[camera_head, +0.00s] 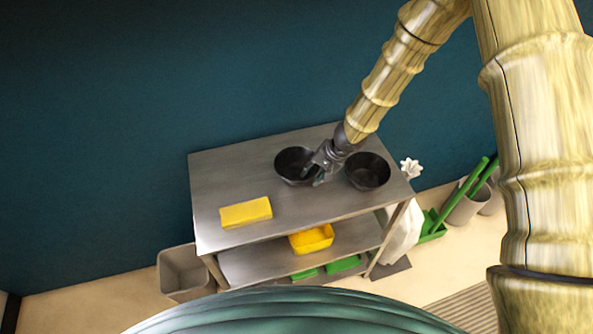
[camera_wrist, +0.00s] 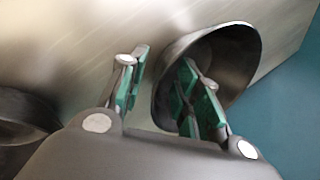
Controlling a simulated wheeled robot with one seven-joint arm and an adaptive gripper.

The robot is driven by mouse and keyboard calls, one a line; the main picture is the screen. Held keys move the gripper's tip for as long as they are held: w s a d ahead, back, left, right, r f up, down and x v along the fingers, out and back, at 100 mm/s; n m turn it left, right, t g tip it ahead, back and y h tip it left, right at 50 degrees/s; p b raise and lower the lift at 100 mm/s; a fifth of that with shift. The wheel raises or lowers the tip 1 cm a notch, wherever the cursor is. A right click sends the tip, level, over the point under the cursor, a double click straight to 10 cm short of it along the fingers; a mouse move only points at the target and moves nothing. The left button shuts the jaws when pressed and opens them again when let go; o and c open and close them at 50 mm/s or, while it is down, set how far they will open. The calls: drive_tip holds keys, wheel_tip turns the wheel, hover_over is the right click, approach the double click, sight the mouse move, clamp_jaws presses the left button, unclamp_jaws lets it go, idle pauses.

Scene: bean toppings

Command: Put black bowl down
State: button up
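A black bowl (camera_head: 288,163) sits at the back middle of the metal table (camera_head: 240,172), its base hidden in the head view. My gripper (camera_head: 318,172) is at this bowl's right side. In the wrist view, my gripper (camera_wrist: 160,92) straddles the rim of the bowl (camera_wrist: 238,55). One finger is outside the wall and the other is inside the bowl. The fingers are apart, with a visible gap between the outer finger and the wall. A second black bowl (camera_head: 367,172) stands to the right on the table; its edge also shows in the wrist view (camera_wrist: 22,122).
A yellow block (camera_head: 246,212) lies at the table's front left. A yellow tray (camera_head: 311,239) and green items (camera_head: 342,264) are on the lower shelves. A grey bin (camera_head: 183,272) stands at the left. The tabletop's back left is clear.

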drive_tip(key=shift+w+a+f, duration=0.1)
drive_tip(key=shift+a+f, duration=0.15)
drive_tip(key=shift+f, duration=0.3)
clamp_jaws()
drive_tip(key=shift+r, duration=0.1)
